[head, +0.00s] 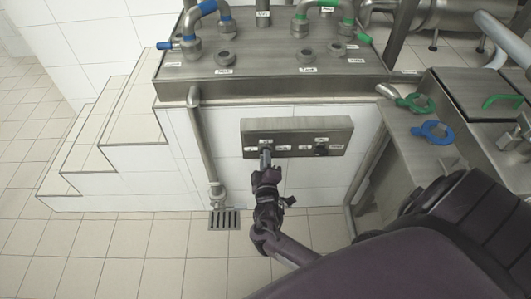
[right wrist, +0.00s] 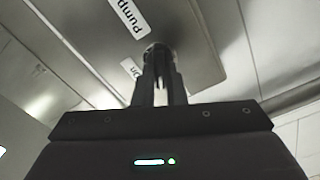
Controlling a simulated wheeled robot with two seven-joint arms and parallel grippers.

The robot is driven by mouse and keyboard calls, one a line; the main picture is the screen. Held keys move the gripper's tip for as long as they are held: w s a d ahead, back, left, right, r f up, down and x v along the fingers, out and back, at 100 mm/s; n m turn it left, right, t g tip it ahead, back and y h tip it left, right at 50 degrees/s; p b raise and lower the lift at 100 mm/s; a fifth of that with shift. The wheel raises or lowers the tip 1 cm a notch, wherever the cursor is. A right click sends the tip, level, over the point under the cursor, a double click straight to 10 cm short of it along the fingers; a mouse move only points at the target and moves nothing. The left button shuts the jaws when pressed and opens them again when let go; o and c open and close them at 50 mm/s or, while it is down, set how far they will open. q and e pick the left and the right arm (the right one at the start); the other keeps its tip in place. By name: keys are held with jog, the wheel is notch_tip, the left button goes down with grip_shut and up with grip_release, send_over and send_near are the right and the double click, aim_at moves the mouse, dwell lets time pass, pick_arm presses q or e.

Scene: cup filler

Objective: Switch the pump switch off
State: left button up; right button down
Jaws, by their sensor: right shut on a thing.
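A steel control panel (head: 297,138) is fixed to the white tiled wall below the steel tank top. It carries two black knobs with small labels. My right gripper (head: 265,158) is at the left knob, the pump switch, and mostly hides it in the head view. In the right wrist view the gripper fingers (right wrist: 159,85) are shut on the pump switch (right wrist: 157,50), beside a label reading "Pump" (right wrist: 128,14) and a smaller one reading "On" (right wrist: 131,68). The switch's exact turn cannot be told. The other knob (head: 321,148) is free on the right. My left gripper is not in view.
Tiled steps (head: 100,155) rise on the left. A steel pipe (head: 201,140) runs down to a floor drain (head: 224,219) left of the panel. A steel counter with green and blue handles (head: 432,131) stands at the right.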

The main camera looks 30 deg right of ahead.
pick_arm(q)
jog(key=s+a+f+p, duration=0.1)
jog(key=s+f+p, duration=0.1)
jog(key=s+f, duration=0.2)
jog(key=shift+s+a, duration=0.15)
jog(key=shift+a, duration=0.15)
pick_arm(e)
jog(key=shift+f+n, duration=0.1)
jog(key=shift+n, duration=2.6)
jog(key=c, duration=1.5)
grip_release()
jog(key=shift+a, duration=0.1)
